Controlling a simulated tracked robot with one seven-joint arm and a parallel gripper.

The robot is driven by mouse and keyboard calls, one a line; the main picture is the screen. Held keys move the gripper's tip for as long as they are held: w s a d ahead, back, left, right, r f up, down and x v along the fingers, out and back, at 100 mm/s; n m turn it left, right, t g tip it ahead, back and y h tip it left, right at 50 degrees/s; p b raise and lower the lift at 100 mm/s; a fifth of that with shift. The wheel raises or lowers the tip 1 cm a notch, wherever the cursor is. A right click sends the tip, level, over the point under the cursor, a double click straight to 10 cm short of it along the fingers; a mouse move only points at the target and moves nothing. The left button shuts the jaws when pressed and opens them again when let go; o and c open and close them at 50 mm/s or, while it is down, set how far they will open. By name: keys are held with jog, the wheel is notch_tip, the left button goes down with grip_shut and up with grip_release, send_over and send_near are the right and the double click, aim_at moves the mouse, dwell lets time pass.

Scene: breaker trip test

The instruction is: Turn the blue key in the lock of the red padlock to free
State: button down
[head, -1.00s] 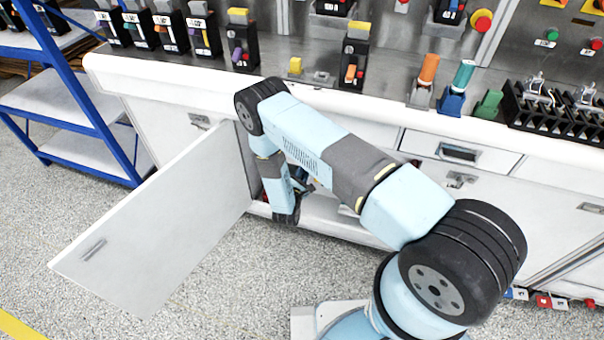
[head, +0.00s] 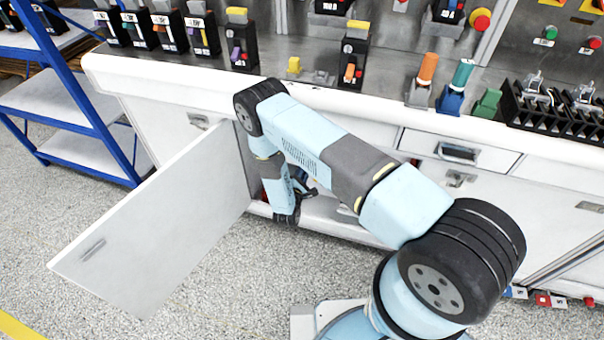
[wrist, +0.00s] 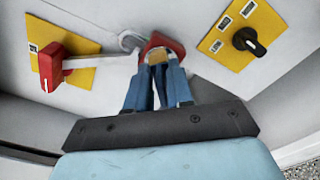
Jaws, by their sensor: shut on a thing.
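The red padlock (wrist: 171,44) is in the upper middle of the wrist view, with its grey shackle (wrist: 130,38) to the left. My gripper (wrist: 158,66) has its blue fingers up against the padlock, and their tips cover the middle of it. The fingers are shut on what seems to be the blue key, at the padlock's face. The key itself is hidden between the fingers, so its angle cannot be told. In the head view the gripper is largely hidden at the open cabinet, and the padlock cannot be made out.
A red handle (wrist: 48,67) on a yellow plate (wrist: 82,70) is left of the padlock. A black knob (wrist: 250,40) on another yellow plate is to the right. The open cabinet door (head: 150,225) stands left of my arm. The bench edge (head: 330,100) runs above.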

jog(key=shift+m, duration=1)
jog(key=shift+f+m, duration=0.15)
jog(key=shift+m, duration=0.75)
jog(key=shift+d+f+m, duration=0.1)
jog(key=shift+m, duration=0.9)
jog(key=shift+f+m, duration=0.1)
jog(key=shift+m, duration=0.5)
jog(key=c, duration=0.9)
grip_release()
